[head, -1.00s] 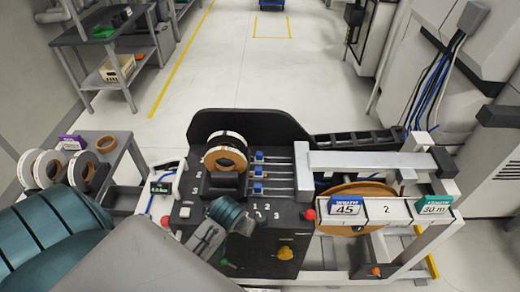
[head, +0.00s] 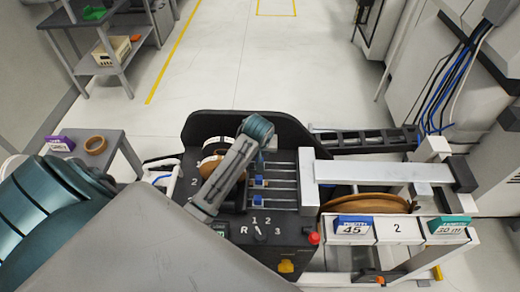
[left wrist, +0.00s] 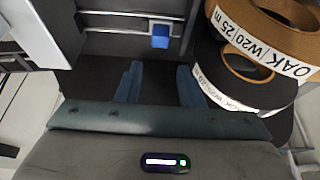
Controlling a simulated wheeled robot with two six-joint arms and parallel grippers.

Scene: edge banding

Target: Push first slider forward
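The black slider panel (head: 234,228) shows at the centre of the head view, with metal rails carrying small blue sliders. Two blue sliders (head: 258,182) (head: 257,200) are clear of the arm. The rail area farther back is partly covered by my left gripper (head: 260,150), so I cannot tell how that slider stands. In the left wrist view, one blue slider (left wrist: 160,38) lies ahead of the gap between the two teal fingers of my left gripper (left wrist: 159,72). The fingers are apart and empty, and they do not appear to touch it. My right gripper is not visible.
Edge-band rolls (left wrist: 262,50) with labels sit close to the right finger in the wrist view. A silver frame bar (head: 385,173) stands right of the rails. A red button (head: 313,238) is at the panel's front right. A side table (head: 105,143) is at the left.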

